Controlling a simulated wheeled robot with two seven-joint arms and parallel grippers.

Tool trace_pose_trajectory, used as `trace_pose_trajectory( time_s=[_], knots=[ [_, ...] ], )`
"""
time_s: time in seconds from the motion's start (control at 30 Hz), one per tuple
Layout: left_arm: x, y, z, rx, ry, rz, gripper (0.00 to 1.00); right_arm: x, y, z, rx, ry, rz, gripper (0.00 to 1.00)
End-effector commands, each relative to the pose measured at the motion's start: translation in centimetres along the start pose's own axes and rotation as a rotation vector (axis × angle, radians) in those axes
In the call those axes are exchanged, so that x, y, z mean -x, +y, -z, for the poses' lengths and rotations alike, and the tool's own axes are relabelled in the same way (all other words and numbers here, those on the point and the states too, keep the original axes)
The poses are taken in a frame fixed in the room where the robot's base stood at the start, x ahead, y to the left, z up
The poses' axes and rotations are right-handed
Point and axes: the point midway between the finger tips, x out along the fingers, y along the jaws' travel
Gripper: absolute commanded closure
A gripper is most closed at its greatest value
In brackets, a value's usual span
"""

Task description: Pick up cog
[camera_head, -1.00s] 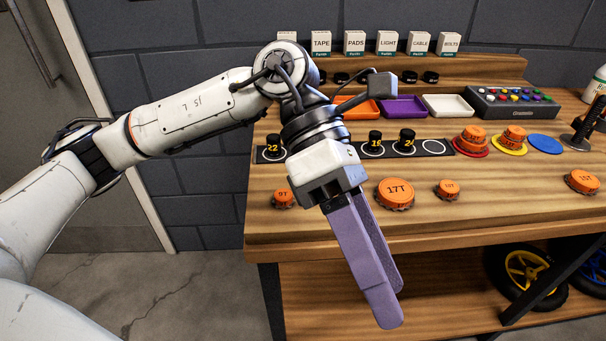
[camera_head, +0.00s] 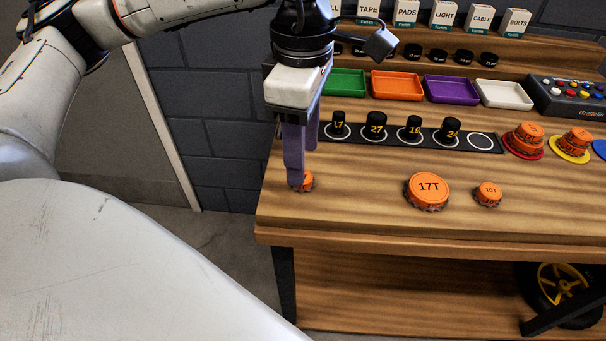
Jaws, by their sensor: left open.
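A small orange cog (camera_head: 307,182) lies near the left end of the wooden bench top. My left gripper (camera_head: 298,172) points down with its purple fingers open, right at this cog. The near finger hides part of it, and I cannot tell whether the fingers touch it. A large orange cog marked 17T (camera_head: 428,190) lies to the right, with a smaller orange cog (camera_head: 488,194) beyond it. More orange cogs are stacked on a red disc (camera_head: 523,151) and a yellow disc (camera_head: 570,156). My right gripper is out of view.
A black strip (camera_head: 458,140) with several black numbered pieces lies behind the cogs. Green (camera_head: 343,83), orange (camera_head: 397,86), purple (camera_head: 451,90) and white (camera_head: 504,95) trays stand behind it, near a button box (camera_head: 570,97). The front of the bench top is clear.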

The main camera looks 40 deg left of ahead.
Motion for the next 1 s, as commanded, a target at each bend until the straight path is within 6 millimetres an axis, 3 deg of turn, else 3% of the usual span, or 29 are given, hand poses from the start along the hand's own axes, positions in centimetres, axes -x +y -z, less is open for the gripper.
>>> trace_pose_trajectory(
  time_s=[0.2,0.53,0.8,1.0],
  knots=[
    [-3.3,-0.2,0.1,0.000,0.001,0.003,0.50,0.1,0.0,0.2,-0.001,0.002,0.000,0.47],
    [-4.1,-0.2,0.1,-0.001,-0.001,0.002,0.50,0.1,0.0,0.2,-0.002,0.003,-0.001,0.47],
    [-4.1,-0.2,0.1,-0.001,-0.001,0.002,0.93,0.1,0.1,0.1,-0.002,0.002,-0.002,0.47],
    [-4.1,-0.2,0.1,-0.001,-0.001,0.002,0.94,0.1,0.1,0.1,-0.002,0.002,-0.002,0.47]
  ],
)
